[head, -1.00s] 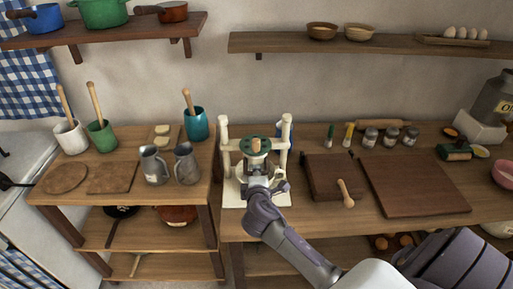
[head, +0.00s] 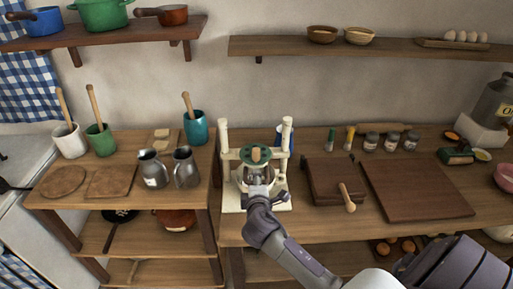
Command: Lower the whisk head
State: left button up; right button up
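The whisk stand (head: 227,202) has a cream base and two upright cream posts on the wooden counter. Between the posts sits the green whisk head (head: 266,153) with a wooden knob (head: 256,154) on top. A bowl (head: 241,176) shows partly below the head; the whisk itself is hidden. My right gripper (head: 258,186) is in front of the stand, just below the green head, and covers part of the bowl. Its fingers are too small and hidden to tell whether they are open or touching anything. My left gripper is out of view.
A blue container (head: 283,137) stands behind the right post. Right of the stand lie a small board (head: 325,178), a wooden-handled tool (head: 347,197) and a large board (head: 420,188). Two metal jugs (head: 186,167) stand on the left table across a gap.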

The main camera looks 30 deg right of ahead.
jog(key=p+v, duration=0.2)
jog(key=v, duration=0.4)
jog(key=shift+s+a+p, duration=0.15)
jog(key=shift+s+p, duration=0.15)
jog(key=shift+p, duration=0.05)
jog(key=shift+r, duration=0.1)
